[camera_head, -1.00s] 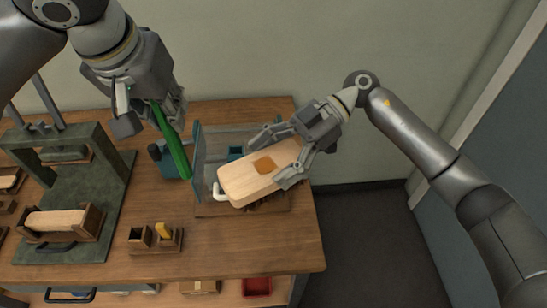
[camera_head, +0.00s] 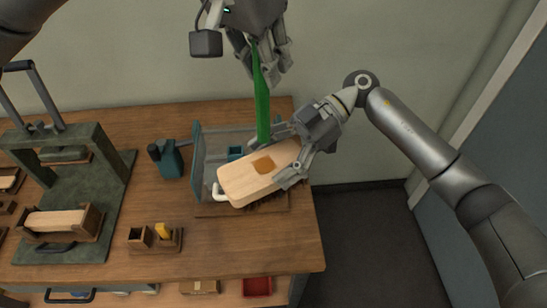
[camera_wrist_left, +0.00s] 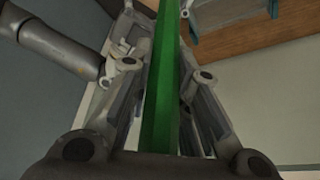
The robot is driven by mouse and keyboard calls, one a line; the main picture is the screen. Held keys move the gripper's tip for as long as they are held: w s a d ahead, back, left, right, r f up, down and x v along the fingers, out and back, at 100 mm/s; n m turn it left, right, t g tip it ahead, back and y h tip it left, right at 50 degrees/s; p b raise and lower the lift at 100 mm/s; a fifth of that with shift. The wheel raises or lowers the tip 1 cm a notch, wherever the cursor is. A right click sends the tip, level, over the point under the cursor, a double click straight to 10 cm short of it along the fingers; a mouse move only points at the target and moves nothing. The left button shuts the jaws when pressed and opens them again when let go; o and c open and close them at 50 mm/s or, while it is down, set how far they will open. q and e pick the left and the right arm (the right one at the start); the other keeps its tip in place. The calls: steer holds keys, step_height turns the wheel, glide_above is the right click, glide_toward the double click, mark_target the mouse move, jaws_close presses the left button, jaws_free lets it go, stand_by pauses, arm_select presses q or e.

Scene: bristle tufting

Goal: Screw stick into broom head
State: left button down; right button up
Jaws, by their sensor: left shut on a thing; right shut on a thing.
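The green stick (camera_head: 262,100) hangs nearly upright from my left gripper (camera_head: 262,62), which is shut on its upper part. The stick also runs up the middle of the left wrist view (camera_wrist_left: 163,80). My right gripper (camera_head: 283,150) is shut on the pale wooden broom head (camera_head: 240,184) and holds it tilted, with an orange-brown square patch on its top face. In the head view the stick's lower end shows just behind the broom head's far edge, near the right gripper's finger. I cannot tell whether they touch.
A clear-walled fixture (camera_head: 199,160) stands behind and below the broom head. A teal tool (camera_head: 167,158) stands to its left. A green press (camera_head: 70,150) with a wooden block is at the left. A small divided box (camera_head: 155,240) sits near the front edge.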

arm_select(q)
steer(key=shift+f, duration=0.15)
steer(key=shift+f, duration=1.9)
steer(key=shift+f, duration=0.85)
steer(key=shift+f, duration=0.5)
